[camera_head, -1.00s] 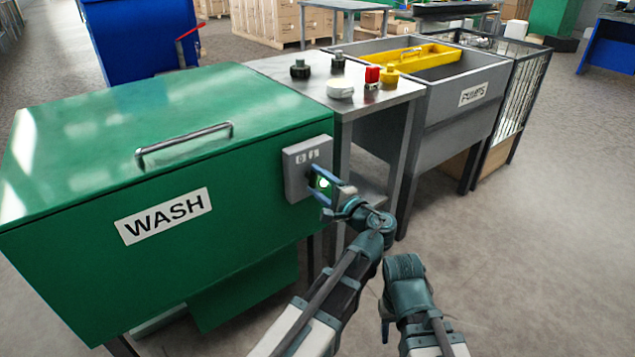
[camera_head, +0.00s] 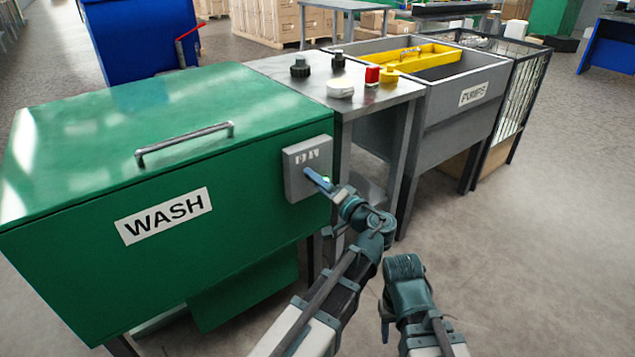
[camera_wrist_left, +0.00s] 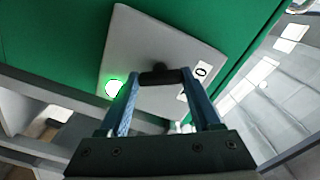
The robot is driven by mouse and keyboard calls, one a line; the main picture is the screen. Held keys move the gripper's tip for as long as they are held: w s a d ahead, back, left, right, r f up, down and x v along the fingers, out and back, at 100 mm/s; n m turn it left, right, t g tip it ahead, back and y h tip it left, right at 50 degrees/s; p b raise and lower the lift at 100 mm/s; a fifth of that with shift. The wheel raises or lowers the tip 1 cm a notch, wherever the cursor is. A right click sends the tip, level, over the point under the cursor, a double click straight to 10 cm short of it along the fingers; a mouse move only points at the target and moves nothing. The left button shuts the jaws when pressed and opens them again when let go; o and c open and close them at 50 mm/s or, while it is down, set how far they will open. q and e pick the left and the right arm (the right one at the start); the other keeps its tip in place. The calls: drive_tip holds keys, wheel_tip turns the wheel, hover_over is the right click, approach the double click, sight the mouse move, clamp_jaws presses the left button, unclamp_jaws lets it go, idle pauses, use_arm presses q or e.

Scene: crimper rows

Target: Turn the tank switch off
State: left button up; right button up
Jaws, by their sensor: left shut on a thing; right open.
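The grey switch box (camera_head: 306,162) sits on the right end of the green WASH tank (camera_head: 90,170). My left gripper (camera_head: 314,176) is at the front of the box. In the left wrist view, the gripper (camera_wrist_left: 160,78) is shut on a dark switch knob (camera_wrist_left: 158,68), which sits between its blue fingertips. A label with 0 (camera_wrist_left: 202,72) is beside the knob, with a second label partly behind a finger. A green lamp (camera_wrist_left: 114,88) on the box is lit. My right gripper (camera_head: 388,318) is low in the head view, away from the tank; its fingers are mostly hidden.
A metal table (camera_head: 375,98) beside the tank bears dark knobs, a white round part, a red part and a yellow part. Beyond it is a grey PUMPS sink (camera_head: 460,115) with a yellow tray (camera_head: 440,57). The floor at right is clear.

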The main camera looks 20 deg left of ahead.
idle(0.4)
use_arm(q)
drive_tip(key=o, duration=1.4)
drive_tip(key=shift+s, duration=0.1)
